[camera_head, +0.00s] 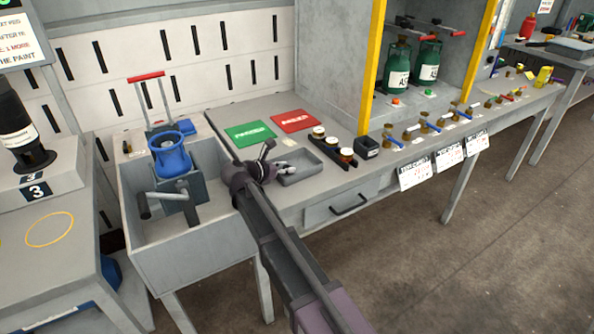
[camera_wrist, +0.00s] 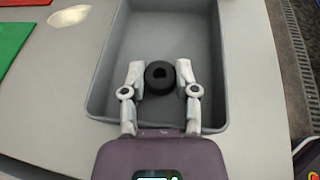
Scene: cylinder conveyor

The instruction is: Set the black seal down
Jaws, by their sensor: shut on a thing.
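The black seal (camera_wrist: 160,77) is a thick dark ring with a hole in its middle. In the wrist view it sits between the two pale fingertips of my gripper (camera_wrist: 160,73), which are shut on it from left and right. The seal is over the grey tray (camera_wrist: 108,75); I cannot tell whether it touches the tray floor. In the head view my gripper (camera_head: 284,167) is at the left part of the shallow grey tray (camera_head: 312,174) on the workbench. The seal cannot be made out in that view.
A green card (camera_head: 249,133) and a red card (camera_head: 294,121) lie behind the tray. A black rack (camera_head: 327,153) with several jars and a dark box (camera_head: 366,149) stand to its right. A sink (camera_head: 200,245) with a blue vessel (camera_head: 172,155) is at left.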

